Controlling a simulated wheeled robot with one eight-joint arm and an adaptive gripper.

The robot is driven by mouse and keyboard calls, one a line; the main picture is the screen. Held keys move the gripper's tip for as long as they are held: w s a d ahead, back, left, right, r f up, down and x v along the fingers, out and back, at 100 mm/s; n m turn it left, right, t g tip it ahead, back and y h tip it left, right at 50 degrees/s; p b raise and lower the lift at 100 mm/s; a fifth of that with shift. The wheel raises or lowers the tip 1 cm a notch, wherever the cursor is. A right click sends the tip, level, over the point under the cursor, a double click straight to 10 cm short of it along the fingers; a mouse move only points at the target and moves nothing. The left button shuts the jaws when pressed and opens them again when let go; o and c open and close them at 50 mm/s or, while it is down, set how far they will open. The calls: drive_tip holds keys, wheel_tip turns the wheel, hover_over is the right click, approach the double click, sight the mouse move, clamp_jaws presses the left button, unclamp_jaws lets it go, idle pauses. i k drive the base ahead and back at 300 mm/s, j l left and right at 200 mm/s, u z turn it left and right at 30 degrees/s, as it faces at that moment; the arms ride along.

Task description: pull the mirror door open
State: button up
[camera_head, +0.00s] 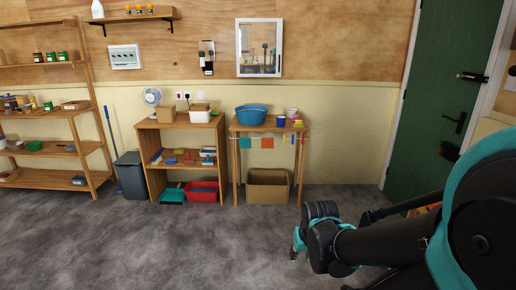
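The mirror door (259,47) is a white-framed mirror on the plywood wall, above the small table. It looks closed, flush with its frame, and reflects part of the room. Any handle on it is too small to make out surely. My arm reaches in from the lower right. My gripper (298,243) is at the arm's far end, low over the grey floor and well apart from the mirror door, below and to its right. Its fingers are too small and partly hidden to tell whether they are open.
A wooden table (269,128) with a blue basin (251,116) stands below the mirror, a cardboard box (267,188) beneath it. A low shelf unit (146,150), grey bin (131,176) and tall shelves (84,83) stand left. A green door (437,90) is right. The front floor is clear.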

sight(259, 41)
drive_tip(key=i+z, duration=0.2)
drive_tip(key=i, duration=1.7)
